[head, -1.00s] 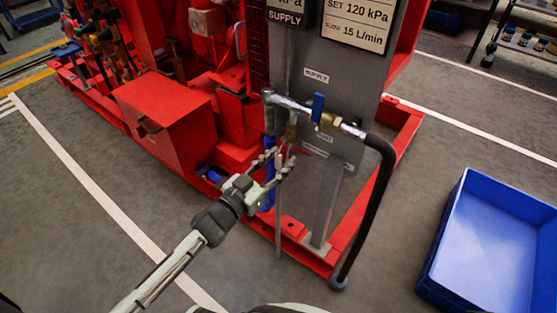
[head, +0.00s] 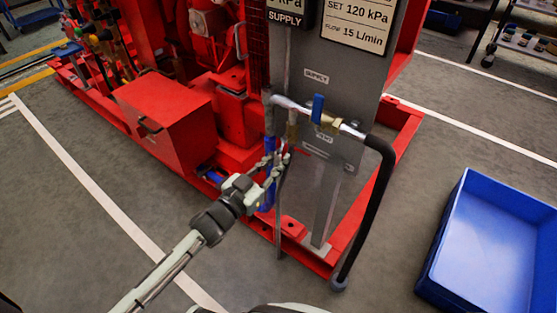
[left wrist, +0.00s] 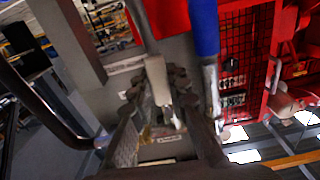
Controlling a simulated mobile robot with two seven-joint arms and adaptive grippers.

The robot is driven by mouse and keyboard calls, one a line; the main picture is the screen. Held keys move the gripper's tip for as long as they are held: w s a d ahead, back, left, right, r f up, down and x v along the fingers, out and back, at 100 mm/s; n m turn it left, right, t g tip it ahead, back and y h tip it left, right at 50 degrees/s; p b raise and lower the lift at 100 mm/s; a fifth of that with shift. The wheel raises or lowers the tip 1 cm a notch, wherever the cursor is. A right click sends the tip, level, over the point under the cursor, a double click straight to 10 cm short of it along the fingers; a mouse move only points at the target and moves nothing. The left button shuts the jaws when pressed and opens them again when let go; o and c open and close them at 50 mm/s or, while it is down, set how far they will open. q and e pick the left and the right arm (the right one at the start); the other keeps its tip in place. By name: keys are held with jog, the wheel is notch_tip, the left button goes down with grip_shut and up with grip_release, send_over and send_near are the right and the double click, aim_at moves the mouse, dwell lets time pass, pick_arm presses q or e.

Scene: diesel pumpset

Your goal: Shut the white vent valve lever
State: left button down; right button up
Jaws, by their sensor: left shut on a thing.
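The white vent valve lever (left wrist: 158,82) shows in the left wrist view between the fingers of my left gripper (left wrist: 160,95), which is shut on it. In the head view my left gripper (head: 277,161) is at the brass vent valve (head: 291,131), below the pipe tee. The fingers largely hide the lever there, and its exact angle is hard to tell. The blue sleeve (head: 267,185) of the vertical pipe is right beside the fingers. My right gripper is not in view.
A blue-handled supply valve (head: 317,108) sits up and right, with a black hose (head: 386,185) curving to the floor. A grey panel (head: 345,85) stands behind. The red skid frame (head: 300,245) lies below. A blue crate (head: 495,245) is on the floor at right.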

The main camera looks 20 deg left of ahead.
pick_arm(q)
jog(key=shift+w+a+r+m, duration=0.1)
jog(key=shift+a+m, duration=0.2)
jog(key=shift+m, duration=0.3)
jog(key=shift+w+a+r+m+p, duration=0.3)
jog(key=shift+a+r+m+p, duration=0.4)
jog(key=shift+m, duration=1.85)
jog(key=shift+w+a+r+m+p, duration=0.35)
jog(key=shift+a+r+m, duration=0.6)
jog(key=shift+m, duration=1.65)
jog(key=shift+w+a+r+m+p, duration=0.2)
jog(key=shift+a+r+m+p, duration=0.65)
jog(key=shift+m, duration=1.7)
jog(key=shift+d+r, duration=0.15)
jog(key=shift+d, duration=0.05)
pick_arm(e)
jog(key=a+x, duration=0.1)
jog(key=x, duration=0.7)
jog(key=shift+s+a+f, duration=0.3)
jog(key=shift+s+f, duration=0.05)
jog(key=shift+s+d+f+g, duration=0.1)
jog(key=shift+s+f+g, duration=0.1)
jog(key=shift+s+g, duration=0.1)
pick_arm(q)
jog(key=c, duration=1.4)
grip_release()
jog(key=shift+c, duration=0.2)
jog(key=shift+s, duration=0.1)
